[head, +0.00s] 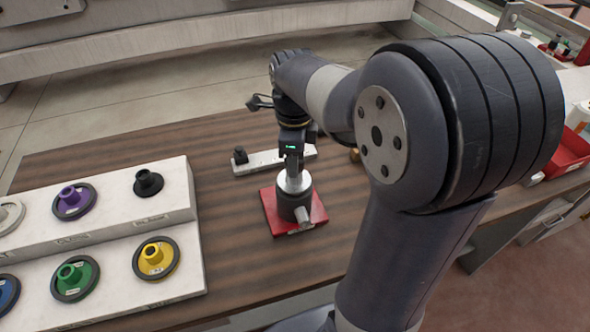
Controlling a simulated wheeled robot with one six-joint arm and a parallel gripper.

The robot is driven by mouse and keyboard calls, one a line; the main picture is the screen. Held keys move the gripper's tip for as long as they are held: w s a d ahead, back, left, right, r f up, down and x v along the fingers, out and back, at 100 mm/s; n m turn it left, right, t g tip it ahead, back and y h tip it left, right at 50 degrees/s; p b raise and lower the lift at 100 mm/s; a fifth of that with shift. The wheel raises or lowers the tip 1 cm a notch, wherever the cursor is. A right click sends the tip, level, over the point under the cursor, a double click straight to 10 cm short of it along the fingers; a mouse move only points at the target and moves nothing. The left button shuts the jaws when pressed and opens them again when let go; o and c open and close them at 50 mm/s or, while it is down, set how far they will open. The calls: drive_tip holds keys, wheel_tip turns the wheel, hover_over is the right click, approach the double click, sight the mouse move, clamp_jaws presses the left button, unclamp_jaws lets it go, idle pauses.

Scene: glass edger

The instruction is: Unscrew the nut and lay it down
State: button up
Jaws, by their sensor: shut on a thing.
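A fixture stands on a red base plate (270,213) on the wooden table. It has a dark round body (294,206) with a pale metal top (294,184) and a metal stub at its front. My gripper (293,168) points straight down over the middle of this top. Its jaws are shut on the nut at the fixture's axis. The nut itself is hidden by the jaws, so I cannot tell how far up its thread it sits.
A white two-step rack (145,225) at the left carries several coloured flanged wheels. A white bar (262,164) with a black knob lies behind the fixture. A brass piece (355,155) shows partly beside my arm. A red bin (570,155) is at the right. Table left of the fixture is clear.

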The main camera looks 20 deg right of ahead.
drive_tip(key=n, duration=0.2)
drive_tip(key=shift+r+n+p, duration=0.1)
drive_tip(key=shift+n+p, duration=0.2)
drive_tip(key=shift+n, duration=0.1)
drive_tip(key=n, duration=0.4)
drive_tip(key=shift+p, duration=0.4)
drive_tip(key=n, duration=0.4)
drive_tip(key=shift+n+p, duration=0.35)
drive_tip(key=shift+n, duration=0.05)
drive_tip(key=n, duration=0.3)
drive_tip(key=n+p, duration=0.1)
drive_tip(key=n, duration=0.5)
drive_tip(key=shift+n, duration=0.4)
drive_tip(key=n, duration=0.6)
drive_tip(key=shift+p, duration=0.4)
drive_tip(key=o, duration=1)
drive_tip(key=shift+c, duration=0.2)
